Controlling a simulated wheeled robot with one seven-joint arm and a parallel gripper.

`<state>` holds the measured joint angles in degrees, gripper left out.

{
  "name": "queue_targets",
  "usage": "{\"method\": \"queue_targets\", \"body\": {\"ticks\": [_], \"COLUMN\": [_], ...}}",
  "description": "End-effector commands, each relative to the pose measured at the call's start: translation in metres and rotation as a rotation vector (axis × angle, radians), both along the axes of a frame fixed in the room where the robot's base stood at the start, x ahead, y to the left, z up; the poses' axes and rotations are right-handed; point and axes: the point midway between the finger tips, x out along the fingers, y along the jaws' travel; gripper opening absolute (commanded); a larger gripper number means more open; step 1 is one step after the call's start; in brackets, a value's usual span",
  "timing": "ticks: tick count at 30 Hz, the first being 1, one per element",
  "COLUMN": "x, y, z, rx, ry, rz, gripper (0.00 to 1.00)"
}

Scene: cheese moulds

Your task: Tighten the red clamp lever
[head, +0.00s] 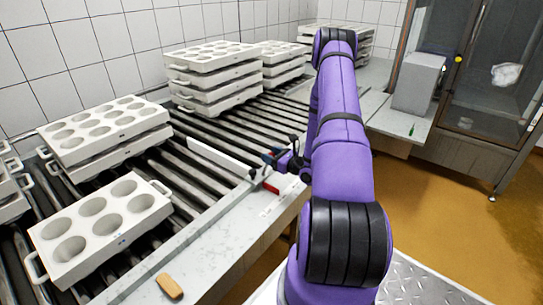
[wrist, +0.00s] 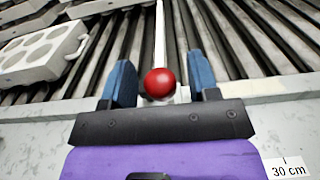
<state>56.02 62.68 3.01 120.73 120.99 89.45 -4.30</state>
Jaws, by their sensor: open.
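The red clamp lever shows in the wrist view as a round red knob (wrist: 159,83), centred between my fingers. In the head view a small red part (head: 270,187) shows just below my gripper, at the near end of the white rail; most of the lever is hidden. My gripper (wrist: 160,64) is open, with one blue finger on each side of the knob and a visible gap on both sides. Whether the knob lies at fingertip depth cannot be told. In the head view my gripper (head: 272,160) is over the conveyor's edge.
A thin white rail (head: 212,158) crosses the roller conveyor (head: 155,177) and shows beyond the knob in the wrist view. Stacked white moulds (head: 213,75) and a single mould (head: 100,228) stand on the rollers. A tan block (head: 169,286) lies on the pale ledge (head: 225,235).

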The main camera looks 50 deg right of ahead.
Motion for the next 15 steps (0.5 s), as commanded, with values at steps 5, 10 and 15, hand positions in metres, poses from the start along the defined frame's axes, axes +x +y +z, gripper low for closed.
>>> {"method": "queue_targets", "body": {"ticks": [5, 10, 15], "x": [0.0008, 0.0007, 0.0006], "y": [0.0002, 0.0002, 0.0001], "z": [-0.0001, 0.0, 0.0], "rx": [0.0, 0.0, 0.0], "ry": [0.0, 0.0, 0.0], "rz": [0.0, 0.0, 0.0], "gripper": [0.55, 0.34, 0.0]}}
